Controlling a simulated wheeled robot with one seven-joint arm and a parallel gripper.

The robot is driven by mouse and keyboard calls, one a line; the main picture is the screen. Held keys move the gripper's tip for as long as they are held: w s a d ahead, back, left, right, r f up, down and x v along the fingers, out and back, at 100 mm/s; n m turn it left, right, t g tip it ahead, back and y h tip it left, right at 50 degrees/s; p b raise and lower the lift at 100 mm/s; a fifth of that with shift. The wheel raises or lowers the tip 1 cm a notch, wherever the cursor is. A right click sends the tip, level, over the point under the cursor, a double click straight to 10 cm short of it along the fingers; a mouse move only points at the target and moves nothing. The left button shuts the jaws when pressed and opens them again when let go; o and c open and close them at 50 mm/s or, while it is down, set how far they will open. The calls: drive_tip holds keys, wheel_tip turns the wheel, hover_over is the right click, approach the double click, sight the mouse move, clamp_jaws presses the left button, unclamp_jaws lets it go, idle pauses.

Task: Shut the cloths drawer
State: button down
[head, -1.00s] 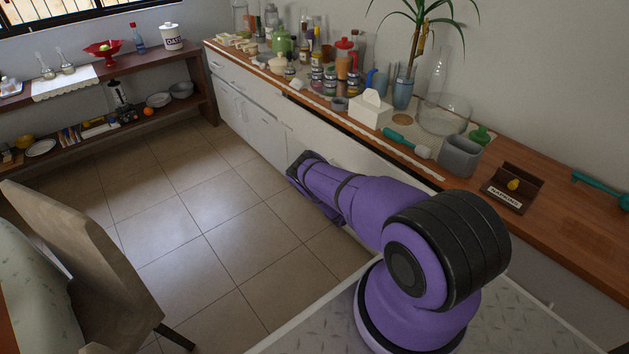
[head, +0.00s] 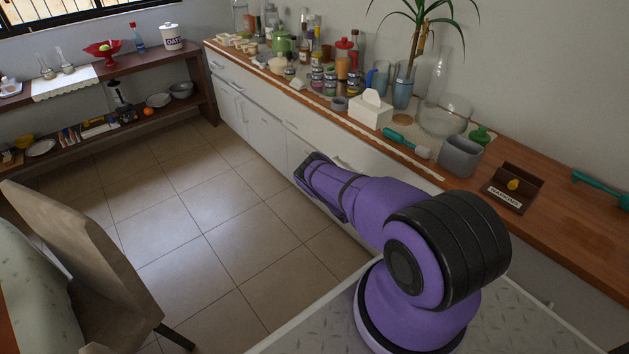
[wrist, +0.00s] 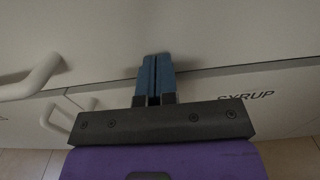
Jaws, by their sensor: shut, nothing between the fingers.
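The white drawer front (head: 372,158) under the wooden counter sits about flush with its neighbours in the head view, with no dark gap above it. Its cloths label does not show in either view. In the wrist view, a pale front (wrist: 230,40) fills the upper part, and my gripper (wrist: 155,62) is shut and empty with its blue fingertips at that front, seemingly touching it. In the head view my forearm hides the gripper and part of the drawer front.
A curved handle (wrist: 30,82) is left of my fingers. A lower front bears the word SYRUP (wrist: 245,97). The counter (head: 590,235) holds a tissue box (head: 370,110), jars and a plant. The tiled floor (head: 190,230) is clear; a chair (head: 85,250) stands at left.

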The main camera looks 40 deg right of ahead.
drive_tip(key=a, duration=0.7)
drive_tip(key=shift+s, duration=0.15)
idle(1.1)
idle(0.4)
